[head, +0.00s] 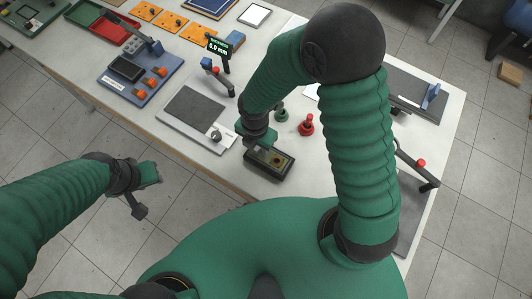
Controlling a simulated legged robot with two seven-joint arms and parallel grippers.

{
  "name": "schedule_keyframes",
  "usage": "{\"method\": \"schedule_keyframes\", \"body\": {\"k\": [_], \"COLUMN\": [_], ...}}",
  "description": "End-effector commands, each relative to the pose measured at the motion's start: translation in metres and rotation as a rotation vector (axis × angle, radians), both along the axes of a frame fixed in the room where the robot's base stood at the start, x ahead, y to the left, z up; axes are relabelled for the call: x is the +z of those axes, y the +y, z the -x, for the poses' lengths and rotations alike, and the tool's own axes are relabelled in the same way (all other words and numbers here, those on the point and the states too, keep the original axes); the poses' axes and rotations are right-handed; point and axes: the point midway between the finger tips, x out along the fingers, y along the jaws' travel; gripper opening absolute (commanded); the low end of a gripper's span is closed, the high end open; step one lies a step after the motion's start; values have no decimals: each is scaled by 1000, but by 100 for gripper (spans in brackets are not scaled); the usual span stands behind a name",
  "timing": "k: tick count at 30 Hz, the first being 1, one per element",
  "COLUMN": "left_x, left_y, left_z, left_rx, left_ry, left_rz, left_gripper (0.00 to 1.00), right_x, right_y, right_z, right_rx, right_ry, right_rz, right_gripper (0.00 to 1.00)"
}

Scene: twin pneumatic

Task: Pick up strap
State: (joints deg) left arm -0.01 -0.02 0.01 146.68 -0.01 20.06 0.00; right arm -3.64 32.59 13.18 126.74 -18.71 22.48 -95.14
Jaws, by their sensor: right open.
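I cannot make out a strap for certain in the head view. My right gripper (259,146) points down at the near edge of the table, just above a small dark open box (270,178) with a yellowish inside. It is open, and its fingertips are small and partly hidden by my wrist. I cannot tell whether they touch anything in the box. My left gripper (146,192) hangs over the floor, off the table's front edge. No object shows clearly in it, and its jaw opening is unclear.
A grey plate (195,112) lies left of the box. A red knob-like part (306,125) and a green one (281,113) stand close by. A blue fixture (140,80) with orange parts is farther left.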

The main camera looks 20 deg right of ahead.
Motion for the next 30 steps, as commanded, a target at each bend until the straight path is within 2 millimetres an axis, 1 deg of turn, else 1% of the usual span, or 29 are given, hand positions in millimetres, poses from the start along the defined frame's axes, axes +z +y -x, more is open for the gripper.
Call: {"method": "schedule_keyframes", "body": {"k": [1, 6, 7, 16, 30], "left_x": [0, 0, 0, 0, 2], "left_y": [0, 0, 0, 0, 0], "left_z": [0, 0, 0, 0, 0], "left_rx": [0, 0, 0, 0, 0], "left_ry": [0, 0, 0, 0, 0], "left_rz": [0, 0, 0, 0, 0], "left_gripper": [36, 36, 36, 36, 36], "right_x": [-2, -2, -2, -2, 0], "right_y": [0, -1, -1, -1, 1], "right_z": [0, -1, -1, 0, -1], "right_rx": [0, 0, 0, 0, 0], "right_ry": [0, -1, -1, -2, -2], "right_rz": [0, -1, -1, -1, -2], "right_gripper": [42, 42, 39, 0, 0]}}
